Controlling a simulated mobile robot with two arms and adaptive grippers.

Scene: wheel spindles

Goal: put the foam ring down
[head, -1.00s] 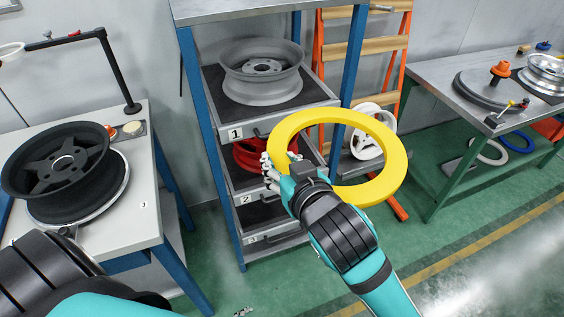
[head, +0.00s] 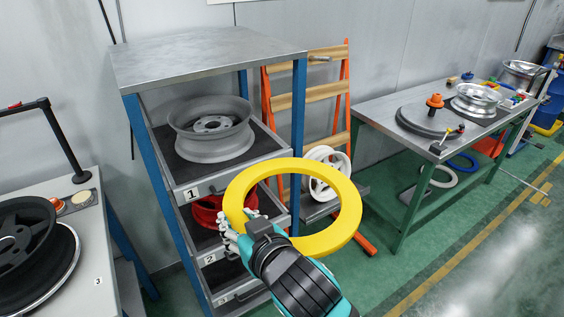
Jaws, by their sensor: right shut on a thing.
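The foam ring (head: 344,222) is a thick yellow ring in the middle of the head view. My right gripper (head: 236,226) is shut on the ring's lower left side and holds it in the air in front of the drawer rack. The fingers partly overlap the ring's rim, and their tips are hard to make out. My left gripper is out of the picture.
The drawer rack (head: 205,58) holds a grey wheel (head: 211,128) and a red wheel (head: 208,212). A metal bench (head: 385,108) stands at right, with blue (head: 462,163) and white (head: 440,177) rings beneath. A white table (head: 100,255) bears a black wheel at left. Green floor is open at right.

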